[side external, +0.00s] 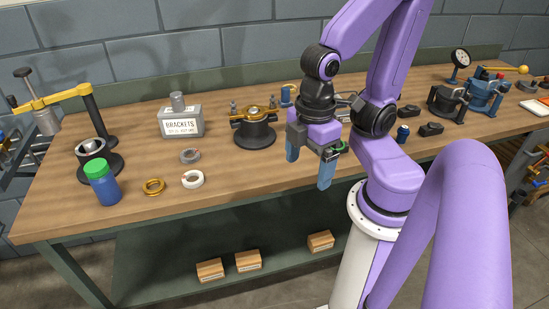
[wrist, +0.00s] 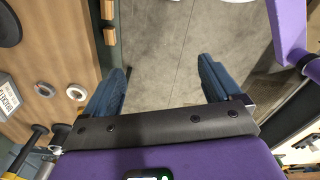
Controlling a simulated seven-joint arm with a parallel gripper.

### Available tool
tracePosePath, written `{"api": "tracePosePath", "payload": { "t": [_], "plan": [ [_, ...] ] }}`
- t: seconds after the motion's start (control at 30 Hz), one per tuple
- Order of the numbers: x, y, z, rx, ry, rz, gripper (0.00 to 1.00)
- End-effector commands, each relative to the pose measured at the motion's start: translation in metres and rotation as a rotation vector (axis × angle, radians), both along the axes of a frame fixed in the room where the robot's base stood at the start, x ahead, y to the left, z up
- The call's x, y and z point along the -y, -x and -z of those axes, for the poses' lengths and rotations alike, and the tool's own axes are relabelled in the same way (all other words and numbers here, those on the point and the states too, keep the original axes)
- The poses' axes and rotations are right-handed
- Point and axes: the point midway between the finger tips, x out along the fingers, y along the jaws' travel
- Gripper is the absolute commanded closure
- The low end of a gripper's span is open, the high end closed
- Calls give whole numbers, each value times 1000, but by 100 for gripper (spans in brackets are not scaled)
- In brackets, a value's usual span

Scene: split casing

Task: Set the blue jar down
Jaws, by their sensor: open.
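The blue jar (side external: 107,191) with a green lid (side external: 97,168) stands upright on the workbench (side external: 220,200) at its left end, close to the front edge. It is just in front of the black base of the press. My gripper (side external: 308,172) is well to the right of the jar, above the bench's front edge, with its blue fingers pointing down. In the wrist view the fingers (wrist: 160,80) are wide apart with nothing between them. The jar is not visible in the wrist view.
A brass ring (side external: 153,187), a white ring (side external: 192,179) and a grey ring (side external: 190,156) lie right of the jar. A grey BRACKETS block (side external: 182,121) and a black fixture (side external: 254,132) stand behind. The bench front between white ring and gripper is clear.

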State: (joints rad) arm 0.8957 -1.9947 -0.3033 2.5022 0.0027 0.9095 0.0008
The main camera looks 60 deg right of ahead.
Motion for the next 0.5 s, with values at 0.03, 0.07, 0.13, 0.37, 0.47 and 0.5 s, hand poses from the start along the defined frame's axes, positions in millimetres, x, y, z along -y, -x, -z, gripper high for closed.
{"api": "tracePosePath", "payload": {
  "t": [0.03, 0.07, 0.13, 0.37, 0.47, 0.5],
  "plan": [
    [2, 1, 0, 1, 5, -3, 9],
    [3, 1, 0, 1, 7, -3, 9],
    [2, 1, 0, 0, 7, -3, 9],
    [1, 1, 0, 0, 4, -2, 9],
    [0, -4, 0, 5, 15, -13, 9],
    [-3, -8, 0, 12, 27, -26, 9]
  ]
}}
